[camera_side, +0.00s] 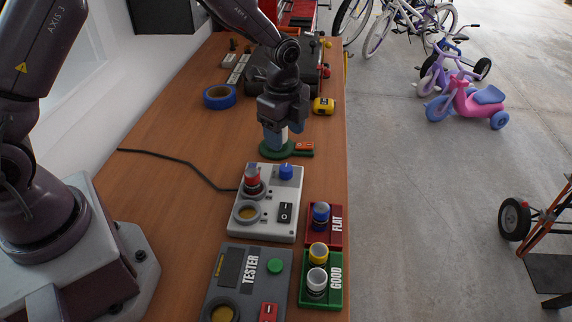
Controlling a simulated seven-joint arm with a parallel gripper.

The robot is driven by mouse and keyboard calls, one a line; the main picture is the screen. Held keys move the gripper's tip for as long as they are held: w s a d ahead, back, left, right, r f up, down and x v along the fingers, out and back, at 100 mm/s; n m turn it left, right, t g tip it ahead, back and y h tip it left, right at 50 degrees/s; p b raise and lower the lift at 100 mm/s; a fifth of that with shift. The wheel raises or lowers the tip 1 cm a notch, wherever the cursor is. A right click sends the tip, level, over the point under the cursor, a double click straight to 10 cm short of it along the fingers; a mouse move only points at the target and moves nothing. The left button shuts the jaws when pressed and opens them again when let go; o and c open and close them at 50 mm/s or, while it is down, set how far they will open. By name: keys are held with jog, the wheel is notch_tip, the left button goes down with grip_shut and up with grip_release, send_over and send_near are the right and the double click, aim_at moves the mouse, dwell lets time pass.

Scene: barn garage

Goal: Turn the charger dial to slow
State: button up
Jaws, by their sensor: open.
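The charger (264,228) is a light grey box on the wooden bench, with a black cable leaving its left side. A blue dial (286,172) sits at its far right corner; its pointer setting is too small to read. A red cylinder (252,179) stands at the far left of the charger, with a round yellowish socket and a black rocker switch nearer the camera. My gripper (282,135) is open and points down, beyond the dial and apart from it. It is over a green round base (277,150), and its fingertips are hard to make out.
A grey tester box (232,258) stands nearer the camera. A red FLAT tray (335,238) holds a blue-topped cylinder; a green GOOD tray (333,292) holds yellow and white ones. An orange-labelled piece (304,147), blue tape roll (219,97) and yellow tape measure (323,106) lie farther back.

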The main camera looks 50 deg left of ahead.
aim_at(286, 168)
notch_tip(286, 168, down, 10)
jog(key=shift+w+r, duration=0.15)
jog(key=shift+r, duration=0.05)
jog(key=shift+c, duration=0.4)
jog(key=c, duration=0.9)
jog(key=shift+o, duration=0.2)
